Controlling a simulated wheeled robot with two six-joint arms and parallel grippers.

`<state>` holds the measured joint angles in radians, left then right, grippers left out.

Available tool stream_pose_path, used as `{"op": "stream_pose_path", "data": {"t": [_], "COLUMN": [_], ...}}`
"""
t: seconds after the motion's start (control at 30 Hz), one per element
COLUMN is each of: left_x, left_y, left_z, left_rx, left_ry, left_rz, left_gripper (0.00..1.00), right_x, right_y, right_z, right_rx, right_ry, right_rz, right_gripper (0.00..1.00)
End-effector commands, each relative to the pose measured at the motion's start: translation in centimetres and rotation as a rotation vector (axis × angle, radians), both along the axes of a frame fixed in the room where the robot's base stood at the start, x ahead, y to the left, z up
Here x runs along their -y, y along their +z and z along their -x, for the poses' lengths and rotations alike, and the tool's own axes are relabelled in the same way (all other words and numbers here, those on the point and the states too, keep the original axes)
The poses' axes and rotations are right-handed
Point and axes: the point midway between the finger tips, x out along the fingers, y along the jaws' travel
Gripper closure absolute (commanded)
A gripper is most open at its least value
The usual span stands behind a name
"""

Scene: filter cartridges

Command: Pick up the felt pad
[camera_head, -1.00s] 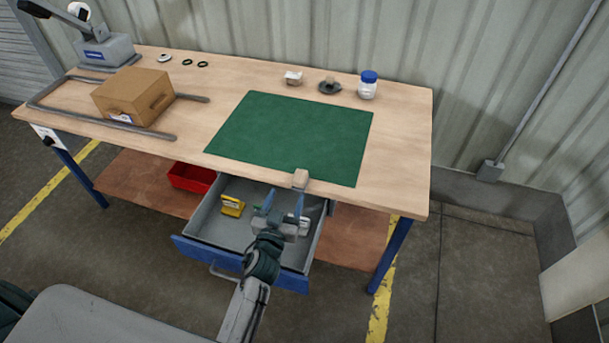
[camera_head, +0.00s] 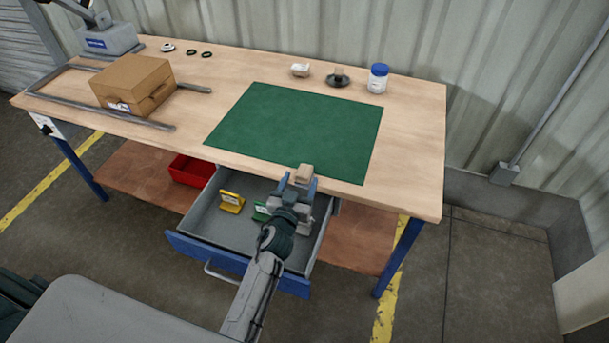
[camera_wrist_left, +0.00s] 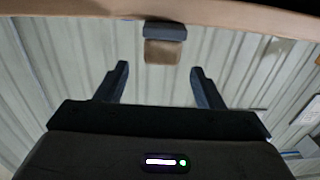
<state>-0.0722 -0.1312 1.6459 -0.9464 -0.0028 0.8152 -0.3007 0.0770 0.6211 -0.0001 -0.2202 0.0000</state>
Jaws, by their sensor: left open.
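A small tan block with a grey base, which I take to be the felt pad (camera_head: 304,171), sits at the front edge of the worktable by the green mat. It also shows in the left wrist view (camera_wrist_left: 163,50), beyond the fingers and between their lines, against the table edge. My left gripper (camera_head: 298,184) is open just in front of the block, above the drawer. In the wrist view its fingertips (camera_wrist_left: 158,70) are apart with nothing between them. Whether they touch the block cannot be told. My right gripper is not in view.
An open drawer (camera_head: 190,247) below holds yellow, green and pale pieces. The green mat (camera_head: 300,125) is bare. A cardboard box (camera_head: 130,80) stands left. A blue-lidded jar (camera_head: 378,80), a dark dish (camera_head: 337,81) and a small white item (camera_head: 300,69) stand at the back.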

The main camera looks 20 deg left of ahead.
Motion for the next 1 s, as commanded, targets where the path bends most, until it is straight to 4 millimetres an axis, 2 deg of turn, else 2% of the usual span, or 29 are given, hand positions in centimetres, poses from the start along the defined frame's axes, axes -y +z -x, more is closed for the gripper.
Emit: {"op": "stream_pose_path", "data": {"t": [0.17,0.4,0.7,0.77,0.93,0.97,1.0], "left_x": [-0.1,-0.2,-0.2,-0.2,-0.2,-0.2,-0.2], "left_y": [-0.4,-0.6,-0.6,-0.6,-0.6,-0.6,-0.6], "left_z": [-1.6,-4.9,-5.5,-5.4,-5.4,-5.4,-5.4], "left_rx": [0.001,0.001,-0.001,-0.001,-0.001,-0.001,0.0], "left_ry": [0.0,-0.001,0.0,0.0,0.0,0.0,0.0], "left_rz": [-0.002,0.0,0.001,0.001,0.0,0.0,0.0], "left_gripper": [0.38,0.38,0.38,0.48,0.81,0.86,0.86], "right_x": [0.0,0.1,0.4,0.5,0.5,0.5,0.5], "right_y": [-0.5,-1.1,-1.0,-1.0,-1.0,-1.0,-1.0], "right_z": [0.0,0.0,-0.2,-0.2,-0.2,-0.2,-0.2], "right_rx": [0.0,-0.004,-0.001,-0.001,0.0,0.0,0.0], "right_ry": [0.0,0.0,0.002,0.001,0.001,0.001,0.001], "right_rz": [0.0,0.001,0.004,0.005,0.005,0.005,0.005], "right_gripper": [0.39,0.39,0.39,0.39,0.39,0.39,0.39]}}
